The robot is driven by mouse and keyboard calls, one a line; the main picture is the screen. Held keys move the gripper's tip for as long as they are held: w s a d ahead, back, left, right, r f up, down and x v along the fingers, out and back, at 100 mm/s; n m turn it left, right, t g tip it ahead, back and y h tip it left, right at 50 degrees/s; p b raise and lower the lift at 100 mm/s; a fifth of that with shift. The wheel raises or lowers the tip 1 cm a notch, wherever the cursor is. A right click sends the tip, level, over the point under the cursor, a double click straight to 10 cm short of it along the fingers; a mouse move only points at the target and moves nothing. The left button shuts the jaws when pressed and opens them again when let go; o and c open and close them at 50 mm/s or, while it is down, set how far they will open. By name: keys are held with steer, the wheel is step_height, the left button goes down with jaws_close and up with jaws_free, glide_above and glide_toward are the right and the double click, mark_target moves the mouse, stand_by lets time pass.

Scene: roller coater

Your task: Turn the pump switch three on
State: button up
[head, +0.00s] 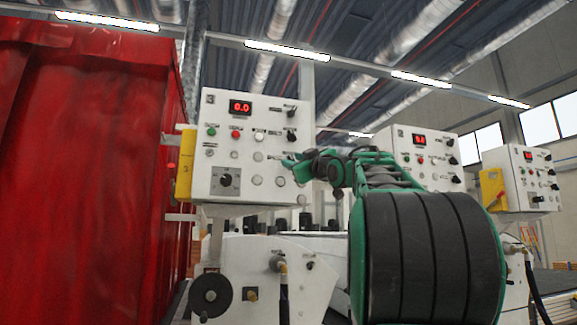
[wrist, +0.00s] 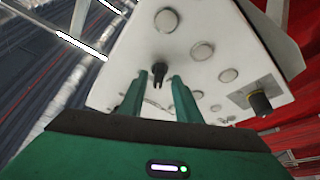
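The control panel numbered 3 (head: 216,160) is a white box with a red display reading 0.0. Black knobs run down its right side, an upper one (head: 291,112) and one below it (head: 291,136). My gripper (head: 288,163) is at the panel's right edge, lower down, and covers what lies there. In the wrist view, my gripper (wrist: 162,82) has its two green fingers apart. A small black knob (wrist: 159,73) shows between and just beyond the fingertips; I cannot tell whether they touch it. Labels are too small to read, so which knob is the pump switch is unclear.
A larger black selector (head: 227,181) sits at the panel's lower left; it also shows in the wrist view (wrist: 260,103). A yellow box (head: 186,165) is on the panel's left side, beside a red curtain (head: 85,170). A second panel (head: 425,158) stands to the right.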

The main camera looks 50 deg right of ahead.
steer(key=shift+w+d+r, duration=0.1)
steer(key=shift+w, duration=0.15)
jaws_close()
steer(key=shift+w+m+g+h, duration=0.1)
steer(key=shift+m+g+h, duration=0.9)
steer(key=shift+m, duration=1.85)
steer(key=shift+w+m+g+h, duration=0.1)
steer(key=shift+m+g+h, duration=0.35)
steer(key=shift+m+h, duration=1.75)
steer(key=shift+m+g+h, duration=0.5)
steer(key=shift+m+g, duration=0.25)
steer(key=shift+m, duration=2.8)
